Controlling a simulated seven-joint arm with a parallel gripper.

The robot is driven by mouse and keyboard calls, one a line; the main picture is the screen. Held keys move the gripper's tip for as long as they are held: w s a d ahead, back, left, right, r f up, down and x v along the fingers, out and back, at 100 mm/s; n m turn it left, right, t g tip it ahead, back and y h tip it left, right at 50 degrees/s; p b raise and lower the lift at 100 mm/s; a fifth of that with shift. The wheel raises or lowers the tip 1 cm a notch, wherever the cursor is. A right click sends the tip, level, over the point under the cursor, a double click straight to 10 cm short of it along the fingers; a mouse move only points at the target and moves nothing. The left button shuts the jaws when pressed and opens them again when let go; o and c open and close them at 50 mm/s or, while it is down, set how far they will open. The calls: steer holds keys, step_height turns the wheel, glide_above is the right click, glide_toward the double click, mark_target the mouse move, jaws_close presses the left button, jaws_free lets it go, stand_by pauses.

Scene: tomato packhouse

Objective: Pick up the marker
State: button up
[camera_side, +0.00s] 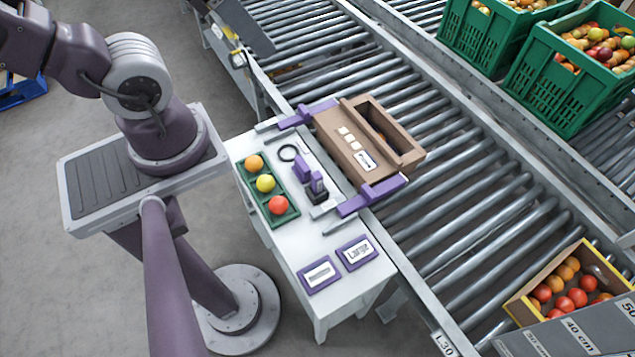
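I cannot pick out the marker with certainty. Two small upright purple pieces stand on the white table (318,264): a plain purple piece (302,169) and a purple piece on a black base (318,188). Either might be the marker or its holder; they are too small to tell. My gripper is not in view; my arm runs out of the picture at the upper left.
A green tray (264,191) holds three coloured tomatoes. Beside it lie a black ring (288,153) and two purple-framed labels (356,252). A brown box (343,154) sits between purple clamps at the conveyor edge (445,215). Green crates (548,83) stand beyond.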

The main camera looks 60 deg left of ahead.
steer(key=shift+o, duration=1)
steer(key=m+g, duration=0.6)
steer(key=m, duration=1.2)
glide_above(317, 175)
steer(key=d, duration=0.1)
step_height(317, 175, down, 39)
steer(key=shift+s+f, duration=0.15)
steer(key=shift+f, duration=0.05)
steer(key=f, duration=0.4)
steer(key=a+f, duration=0.1)
steer(key=f, duration=0.1)
steer(key=shift+f, duration=0.3)
steer(key=shift+c, duration=0.4)
